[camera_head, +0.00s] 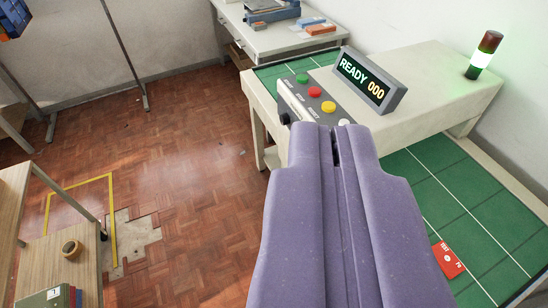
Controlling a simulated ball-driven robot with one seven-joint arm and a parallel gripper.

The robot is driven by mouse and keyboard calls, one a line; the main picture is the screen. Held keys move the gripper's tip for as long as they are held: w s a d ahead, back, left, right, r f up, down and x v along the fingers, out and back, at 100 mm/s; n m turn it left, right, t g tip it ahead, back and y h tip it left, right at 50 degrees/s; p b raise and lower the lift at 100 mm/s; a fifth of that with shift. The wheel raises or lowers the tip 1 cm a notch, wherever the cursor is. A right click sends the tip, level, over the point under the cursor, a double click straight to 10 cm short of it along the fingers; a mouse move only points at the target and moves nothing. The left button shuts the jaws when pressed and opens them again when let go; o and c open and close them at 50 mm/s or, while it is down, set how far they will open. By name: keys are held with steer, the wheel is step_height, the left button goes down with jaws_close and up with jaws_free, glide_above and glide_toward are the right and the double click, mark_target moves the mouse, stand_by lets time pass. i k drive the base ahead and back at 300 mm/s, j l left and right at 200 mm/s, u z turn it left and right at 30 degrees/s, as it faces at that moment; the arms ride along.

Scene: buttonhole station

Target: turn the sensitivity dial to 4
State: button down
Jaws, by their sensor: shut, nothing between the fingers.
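A grey control panel (319,112) sits on the pale machine table, with a green button (302,78), a red button (314,91), a yellow button (328,106) and a white button (344,122) along its top. A small dark knob (285,118) shows at the panel's left edge, but I cannot tell if it is the sensitivity dial. No dial scale or number 4 is readable. My purple gripper (335,130) is shut and empty. It covers the near end of the panel in the picture.
A display (369,80) reading READY 000 stands behind the panel. A signal lamp (484,54) glows green-white at the back right. A green mat (472,197) with a red card (447,260) lies to the right. Open parquet floor (190,170) is on the left, with a wooden shelf (40,255).

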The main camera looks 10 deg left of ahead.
mark_target(284, 119)
steer(key=i+j+u, duration=0.1)
steer(key=i+j, duration=0.15)
steer(key=i+j+u, duration=0.15)
steer(key=i, duration=0.3)
steer(key=i+j+u, duration=0.1)
steer(key=i, duration=0.3)
